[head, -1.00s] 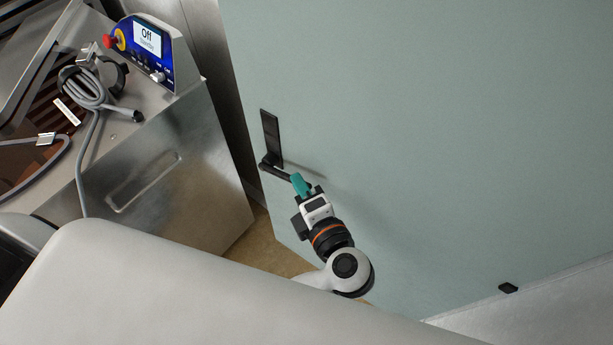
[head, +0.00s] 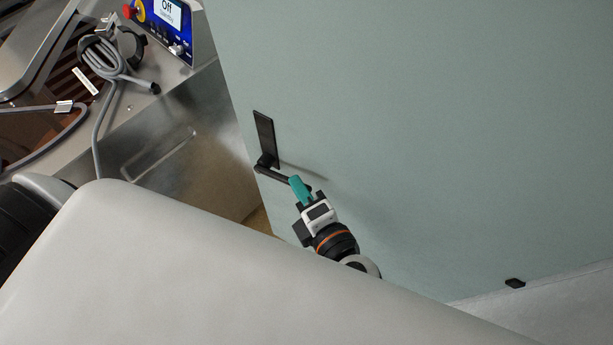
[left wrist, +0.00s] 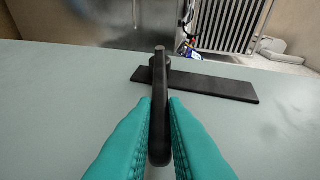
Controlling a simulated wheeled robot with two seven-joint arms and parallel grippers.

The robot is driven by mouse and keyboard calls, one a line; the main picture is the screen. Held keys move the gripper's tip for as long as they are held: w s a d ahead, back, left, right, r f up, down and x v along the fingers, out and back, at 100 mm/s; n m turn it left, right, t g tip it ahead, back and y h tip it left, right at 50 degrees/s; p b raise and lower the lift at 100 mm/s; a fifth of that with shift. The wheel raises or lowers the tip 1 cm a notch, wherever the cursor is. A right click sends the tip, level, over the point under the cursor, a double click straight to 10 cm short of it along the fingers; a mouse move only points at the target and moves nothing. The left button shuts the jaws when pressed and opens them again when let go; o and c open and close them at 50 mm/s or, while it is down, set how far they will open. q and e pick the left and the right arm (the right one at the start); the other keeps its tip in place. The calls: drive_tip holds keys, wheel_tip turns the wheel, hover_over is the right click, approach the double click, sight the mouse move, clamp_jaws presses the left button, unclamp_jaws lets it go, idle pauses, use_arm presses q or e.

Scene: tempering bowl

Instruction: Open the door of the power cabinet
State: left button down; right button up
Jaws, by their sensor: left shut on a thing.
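The power cabinet door (head: 430,130) is a large pale green panel filling the right of the head view. Its black handle has a long backplate (head: 265,138) and a lever (head: 272,174) that sticks out to the lower right. My left gripper (head: 300,189), with teal fingers, is shut on the lever near its free end. In the left wrist view the lever (left wrist: 160,105) stands between the two teal fingers (left wrist: 160,128), with the backplate (left wrist: 215,87) behind it. My right gripper is not in view.
A steel machine (head: 165,150) with a control panel (head: 165,25) reading "Off" stands left of the door. A coiled grey cable (head: 108,62) lies on it. A small black piece (head: 515,283) sits at the door's lower edge.

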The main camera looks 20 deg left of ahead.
use_arm(q)
drive_tip(key=shift+s, duration=0.65)
drive_tip(key=shift+n+g+y, duration=0.6)
drive_tip(key=shift+n+g, duration=0.2)
drive_tip(key=shift+s+d, duration=0.15)
drive_tip(key=shift+s, duration=2.1)
drive_tip(key=shift+n+g+y, duration=0.5)
drive_tip(key=shift+n+g, duration=0.1)
drive_tip(key=shift+g, duration=0.2)
drive_tip(key=shift+s+d+b, duration=0.15)
drive_tip(key=shift+s+d, duration=0.05)
drive_tip(key=shift+s, duration=0.55)
drive_tip(key=shift+s+d+b, duration=0.15)
drive_tip(key=shift+s, duration=0.6)
drive_tip(key=shift+s+d+b, duration=0.15)
drive_tip(key=shift+s+d, duration=0.05)
drive_tip(key=shift+s, duration=0.55)
